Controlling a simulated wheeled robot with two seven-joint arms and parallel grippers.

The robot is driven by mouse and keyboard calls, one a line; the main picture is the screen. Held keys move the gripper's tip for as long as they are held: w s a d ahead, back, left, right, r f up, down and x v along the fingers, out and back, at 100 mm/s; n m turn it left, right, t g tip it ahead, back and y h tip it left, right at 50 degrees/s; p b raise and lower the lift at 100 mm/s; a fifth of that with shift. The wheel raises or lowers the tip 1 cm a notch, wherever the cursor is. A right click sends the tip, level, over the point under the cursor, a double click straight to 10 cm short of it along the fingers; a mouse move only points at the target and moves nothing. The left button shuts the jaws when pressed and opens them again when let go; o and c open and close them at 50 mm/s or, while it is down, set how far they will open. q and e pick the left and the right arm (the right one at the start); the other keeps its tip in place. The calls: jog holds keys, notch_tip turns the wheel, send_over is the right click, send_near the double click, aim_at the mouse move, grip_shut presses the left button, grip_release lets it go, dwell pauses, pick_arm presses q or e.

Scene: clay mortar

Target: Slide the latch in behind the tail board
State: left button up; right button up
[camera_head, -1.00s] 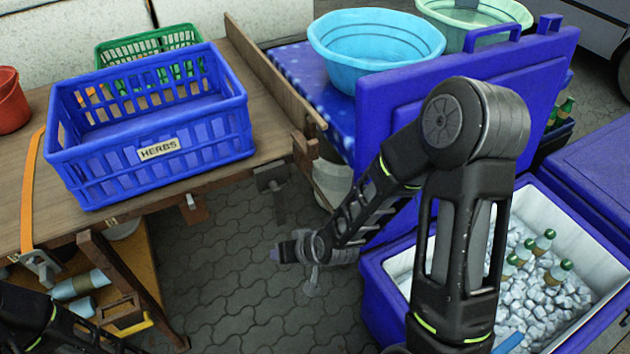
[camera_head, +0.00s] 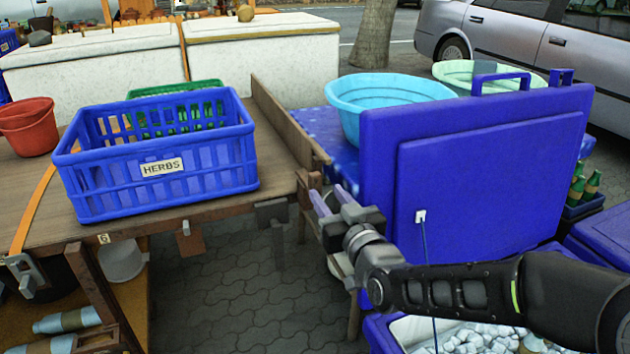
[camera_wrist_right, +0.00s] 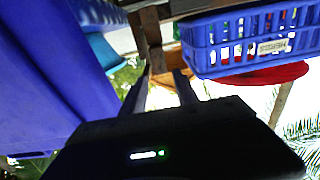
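The tail board (camera_head: 283,122) is a long wooden plank standing on edge along the right end of the wooden table. A small brown wooden block, which looks like the latch (camera_head: 309,184), sits at its near end. My right gripper (camera_head: 328,196) is just below and right of that block, its two fingers apart and nothing seen between them. In the right wrist view, my right gripper's fingers (camera_wrist_right: 162,88) point at brown wooden parts; I cannot tell whether they touch. My left gripper is out of view.
A blue crate labelled HERBS (camera_head: 160,175) stands on the table (camera_head: 130,222), left of the tail board. A blue cooler lid (camera_head: 490,170) stands upright close to my right arm. A light-blue basin (camera_head: 385,95) is behind it. Paving shows below.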

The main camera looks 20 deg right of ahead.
aim_at(316, 181)
jog(key=w, duration=0.7)
jog(key=shift+w+d+b, duration=0.25)
jog(key=shift+w+b, duration=0.1)
jog(key=shift+w, duration=0.05)
jog(key=shift+c, duration=0.4)
grip_shut()
jog(key=shift+f, duration=0.1)
dwell(0.7)
